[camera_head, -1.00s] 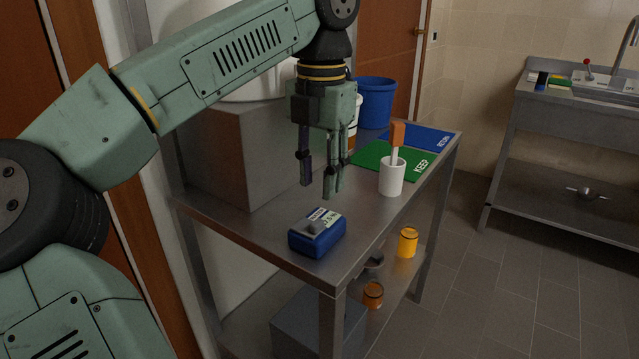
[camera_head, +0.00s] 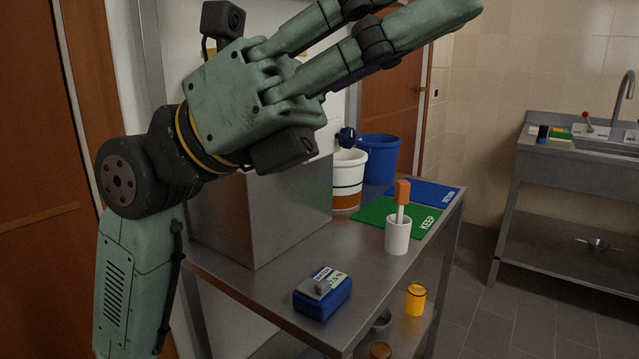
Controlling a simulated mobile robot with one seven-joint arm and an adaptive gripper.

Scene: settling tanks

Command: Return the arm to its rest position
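My arm is folded at the left of the head view, with a green forearm and a dark wrist joint. My gripper (camera_head: 405,18) is raised high in front of the camera, its fingers pointing up and to the right. The fingers are spread with a gap between them, and nothing shows between them. One finger runs out of the top edge. The gripper is close to the camera, clear of the table in the picture, and hides part of the wall and door behind.
The steel table (camera_head: 300,262) holds a blue box with a label (camera_head: 322,296), a white cup (camera_head: 398,236) with an orange-handled tool, a green KEEP mat (camera_head: 372,217), a blue mat (camera_head: 428,192), a striped white bucket (camera_head: 347,180) and a blue bin (camera_head: 380,158). A sink bench (camera_head: 560,165) stands right.

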